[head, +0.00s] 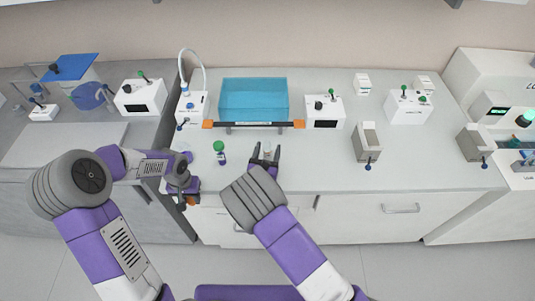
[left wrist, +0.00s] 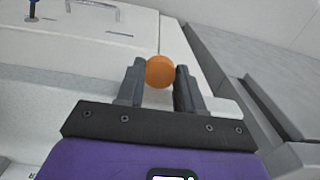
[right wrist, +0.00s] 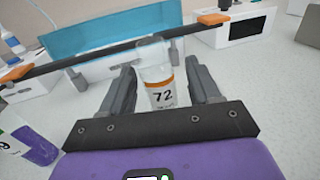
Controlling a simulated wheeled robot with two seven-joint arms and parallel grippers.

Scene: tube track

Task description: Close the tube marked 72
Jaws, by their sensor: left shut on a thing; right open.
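The tube marked 72 (right wrist: 162,96) stands upright on the bench, clear at the top with a white label and an orange band. No cap shows on it. My right gripper (right wrist: 163,88) is open, with one finger on each side of the tube; the head view also shows this right gripper (head: 265,152) over the bench. My left gripper (left wrist: 160,82) is shut on a round orange cap (left wrist: 160,71). In the head view the orange cap (head: 191,201) is low at the bench's front edge, left of the tube.
A green-capped tube (head: 220,152) stands on the bench left of my right gripper. Behind are a blue translucent tank (head: 254,98) and a dark bar with orange ends (head: 254,124). White devices (head: 323,112) stand to either side.

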